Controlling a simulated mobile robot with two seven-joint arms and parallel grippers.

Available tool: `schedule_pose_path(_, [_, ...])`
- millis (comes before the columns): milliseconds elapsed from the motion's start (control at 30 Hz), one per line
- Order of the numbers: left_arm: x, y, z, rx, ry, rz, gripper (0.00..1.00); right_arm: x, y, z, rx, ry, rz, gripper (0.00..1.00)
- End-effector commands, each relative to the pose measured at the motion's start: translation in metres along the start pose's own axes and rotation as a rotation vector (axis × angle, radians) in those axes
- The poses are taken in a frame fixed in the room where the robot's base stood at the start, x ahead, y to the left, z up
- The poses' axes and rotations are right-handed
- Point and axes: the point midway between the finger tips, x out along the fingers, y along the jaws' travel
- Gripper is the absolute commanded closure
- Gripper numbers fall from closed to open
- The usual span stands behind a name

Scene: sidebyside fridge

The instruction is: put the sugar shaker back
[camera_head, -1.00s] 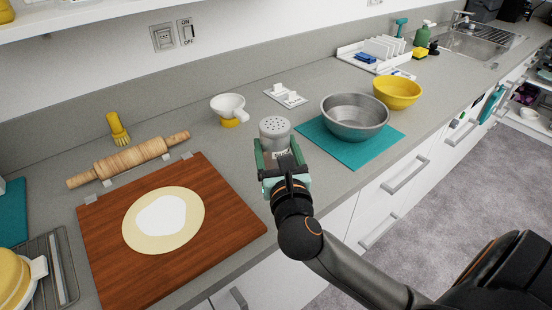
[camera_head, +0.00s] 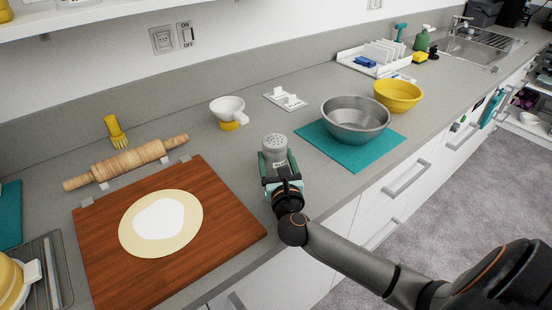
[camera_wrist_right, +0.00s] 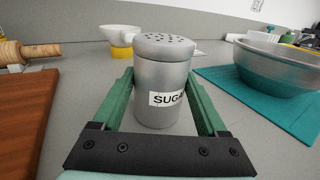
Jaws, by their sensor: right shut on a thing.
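The sugar shaker (camera_head: 275,149) is a grey metal cylinder with a holed, domed top. It is upright over the counter, between the cutting board and the teal mat. In the right wrist view the shaker (camera_wrist_right: 160,85) shows a white label reading "SUGA", its end cut off at the right. My right gripper (camera_head: 279,170) is shut on it, with one green finger on each side. The shaker's base is at or just above the counter; I cannot tell if it touches. My left gripper is not in view.
A white holder (camera_head: 285,97) lies behind the shaker, beside a white cup on a yellow base (camera_head: 229,110). A steel bowl (camera_head: 355,119) stands on the teal mat (camera_head: 352,155) at right. The cutting board (camera_head: 100,230) with dough is at left. Bare counter surrounds the shaker.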

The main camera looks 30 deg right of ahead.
Motion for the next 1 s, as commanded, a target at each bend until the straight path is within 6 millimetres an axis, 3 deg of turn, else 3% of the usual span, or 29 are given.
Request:
schedule_pose_path(267, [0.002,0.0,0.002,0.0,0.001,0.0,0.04,0.0,0.0,-0.004,0.0,-0.001,-0.001,0.92])
schedule_pose_path(300, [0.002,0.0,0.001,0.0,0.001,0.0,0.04,0.0,0.0,-0.004,0.0,0.001,-0.001,0.21])
schedule_pose_path(500, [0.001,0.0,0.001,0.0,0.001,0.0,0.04,0.0,0.0,-0.003,-0.001,0.001,-0.001,0.0])
schedule_pose_path(900, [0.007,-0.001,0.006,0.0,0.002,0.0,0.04,0.0,-0.001,-0.005,-0.003,-0.002,0.0,0.0])
schedule_pose_path(1000, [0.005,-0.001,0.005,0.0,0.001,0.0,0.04,-0.018,0.0,-0.005,0.002,0.004,0.001,0.0])
